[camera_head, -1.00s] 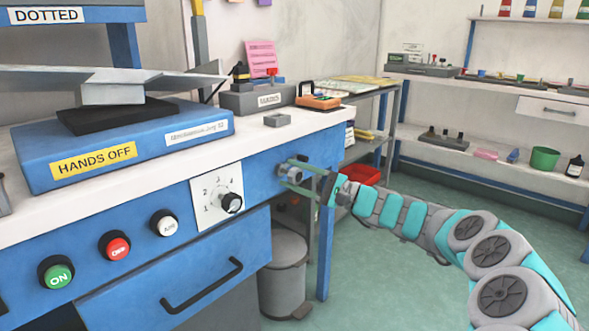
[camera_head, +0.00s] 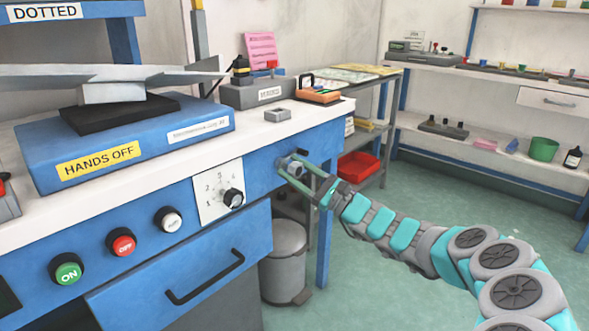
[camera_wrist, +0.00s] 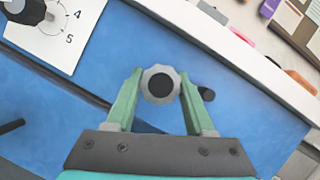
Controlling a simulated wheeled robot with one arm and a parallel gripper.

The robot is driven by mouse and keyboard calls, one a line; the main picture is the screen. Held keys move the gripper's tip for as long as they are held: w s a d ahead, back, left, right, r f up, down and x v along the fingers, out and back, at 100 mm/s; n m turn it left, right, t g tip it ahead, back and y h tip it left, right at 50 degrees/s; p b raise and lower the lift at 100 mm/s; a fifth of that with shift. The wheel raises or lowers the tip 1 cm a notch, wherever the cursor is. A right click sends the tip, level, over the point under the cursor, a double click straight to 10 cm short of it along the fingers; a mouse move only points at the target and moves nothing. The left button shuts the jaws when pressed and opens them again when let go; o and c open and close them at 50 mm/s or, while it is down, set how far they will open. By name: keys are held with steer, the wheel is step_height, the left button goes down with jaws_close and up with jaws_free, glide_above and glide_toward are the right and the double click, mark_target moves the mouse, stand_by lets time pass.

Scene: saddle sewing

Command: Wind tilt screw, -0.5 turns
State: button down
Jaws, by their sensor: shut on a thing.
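The tilt screw is taken to be the grey scalloped knob with a dark centre on the blue front panel. In the head view the knob (camera_head: 289,163) is at the panel's right end, partly covered by my fingers. In the wrist view the knob (camera_wrist: 161,84) sits between the two green fingertips. My gripper (camera_head: 292,168) is shut on it, with one finger on each side, as the wrist view of my gripper (camera_wrist: 159,82) also shows. A short black peg (camera_wrist: 206,93) shows just right of the right finger. How far the knob is turned cannot be told.
A numbered dial (camera_head: 232,198) is left of the knob, with white, red and green buttons further left. A drawer handle (camera_head: 205,278) juts out below. A grey bin (camera_head: 285,262) stands under the bench, and a red tray (camera_head: 358,166) lies on the shelf behind. Open floor lies right.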

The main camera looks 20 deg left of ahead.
mark_target(300, 174)
steer(key=shift+f, duration=0.15)
steer(key=shift+c, duration=1.3)
jaws_free()
steer(key=shift+d, duration=0.15)
steer(key=v, duration=0.6)
steer(key=shift+d+f+b, duration=0.1)
steer(key=shift+d+b, duration=0.25)
steer(key=shift+d, duration=0.05)
steer(key=shift+s+d+f, duration=0.1)
steer(key=shift+s+d, duration=0.1)
steer(key=shift+d, duration=0.1)
